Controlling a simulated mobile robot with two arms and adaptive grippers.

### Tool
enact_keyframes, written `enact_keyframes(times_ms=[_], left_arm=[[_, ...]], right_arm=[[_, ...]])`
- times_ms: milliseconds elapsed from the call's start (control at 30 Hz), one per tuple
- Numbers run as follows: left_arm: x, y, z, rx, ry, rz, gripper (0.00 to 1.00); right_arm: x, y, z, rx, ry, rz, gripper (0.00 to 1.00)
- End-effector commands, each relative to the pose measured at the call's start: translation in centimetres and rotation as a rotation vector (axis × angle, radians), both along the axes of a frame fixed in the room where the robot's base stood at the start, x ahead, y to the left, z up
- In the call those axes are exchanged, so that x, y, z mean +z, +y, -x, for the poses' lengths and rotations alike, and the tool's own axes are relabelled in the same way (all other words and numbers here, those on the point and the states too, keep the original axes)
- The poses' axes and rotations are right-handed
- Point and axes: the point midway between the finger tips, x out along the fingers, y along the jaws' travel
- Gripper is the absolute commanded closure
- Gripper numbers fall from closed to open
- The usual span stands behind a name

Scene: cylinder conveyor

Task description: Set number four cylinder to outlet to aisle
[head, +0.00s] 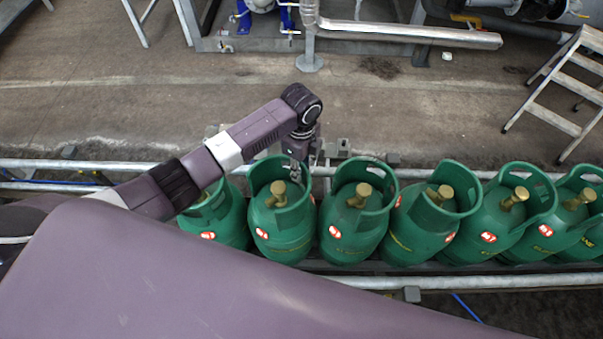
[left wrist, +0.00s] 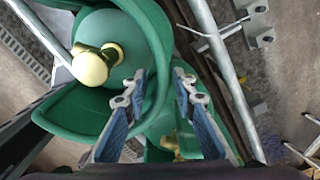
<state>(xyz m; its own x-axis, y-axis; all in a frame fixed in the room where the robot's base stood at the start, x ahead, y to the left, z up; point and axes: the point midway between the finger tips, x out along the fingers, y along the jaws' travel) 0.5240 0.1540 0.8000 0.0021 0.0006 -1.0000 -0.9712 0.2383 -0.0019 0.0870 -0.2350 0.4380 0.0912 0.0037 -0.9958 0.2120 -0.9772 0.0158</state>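A row of several green gas cylinders with brass valves and open collars stands on the conveyor. The leftmost cylinder (head: 222,222) is partly behind my left arm; to its right stand the second (head: 285,230), third (head: 350,235) and fourth (head: 418,235). I cannot read any number that marks one as number four. My left gripper (head: 296,172) points down at the second cylinder's collar, on its back right side. In the left wrist view the two blue-padded fingers (left wrist: 158,78) are apart, with a green collar (left wrist: 159,50) passing between them; contact cannot be told. My right gripper is not in view.
Metal rails run along the conveyor, the front one (head: 450,282) and the back one (head: 90,166). Beyond lies concrete floor (head: 180,95). A metal pipe (head: 410,34) on a post stands at the back, and a step ladder (head: 565,85) at the right.

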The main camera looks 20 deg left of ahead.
Motion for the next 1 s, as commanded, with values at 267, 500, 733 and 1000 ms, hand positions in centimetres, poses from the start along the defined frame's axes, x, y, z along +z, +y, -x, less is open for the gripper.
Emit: enact_keyframes(times_ms=[267,500,733,1000], left_arm=[[-3.2,0.0,0.0,0.000,0.000,0.000,0.75],[-3.5,0.0,0.0,0.000,-0.001,0.000,0.75],[-3.5,0.0,0.0,0.000,-0.001,0.000,0.91],[-3.5,0.0,0.0,0.000,-0.001,0.000,1.00]], right_arm=[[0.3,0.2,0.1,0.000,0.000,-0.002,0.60],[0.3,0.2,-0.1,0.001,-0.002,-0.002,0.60],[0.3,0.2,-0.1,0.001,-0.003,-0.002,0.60],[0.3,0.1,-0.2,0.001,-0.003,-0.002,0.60]])
